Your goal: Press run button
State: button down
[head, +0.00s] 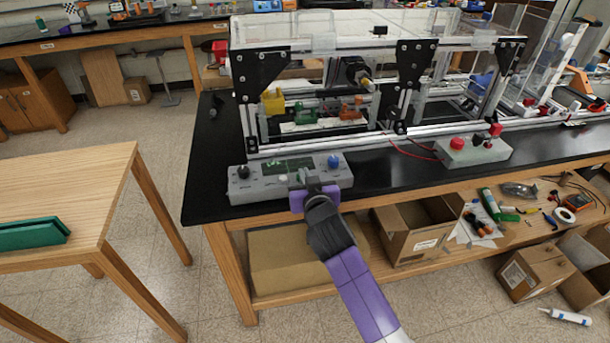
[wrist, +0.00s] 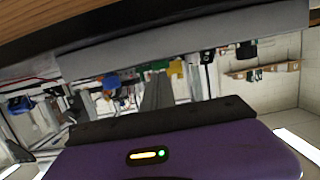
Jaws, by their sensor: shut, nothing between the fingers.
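A grey control box (head: 262,187) sits at the front edge of the black bench. It has a black knob (head: 243,171) at the left, a green display (head: 288,164) in the middle and a blue knob (head: 333,161) at the right. A small pale button (head: 283,179) shows below the display. I cannot read which control is the run button. My purple gripper (head: 300,178) is shut and empty at the front middle of the box, covering part of it; contact cannot be told. The wrist view shows the box's grey side (wrist: 180,32) close up.
An aluminium extrusion frame (head: 350,145) with clear covers stands behind the box. A second box with red buttons (head: 473,151) is to the right. Cardboard boxes (head: 415,230) and tools lie on the lower shelf. A wooden table (head: 70,185) stands at the left.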

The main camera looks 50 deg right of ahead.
jog(key=shift+a+f+b, duration=0.1)
jog(key=shift+f+b, duration=0.85)
jog(key=shift+b, duration=0.05)
jog(key=shift+s+f, duration=0.1)
jog(key=shift+f, duration=0.15)
notch_tip(320, 180, up, 6)
jog(key=p, duration=0.4)
jog(key=b+v, duration=0.2)
jog(key=v, duration=0.7)
jog(key=shift+s+a, duration=0.25)
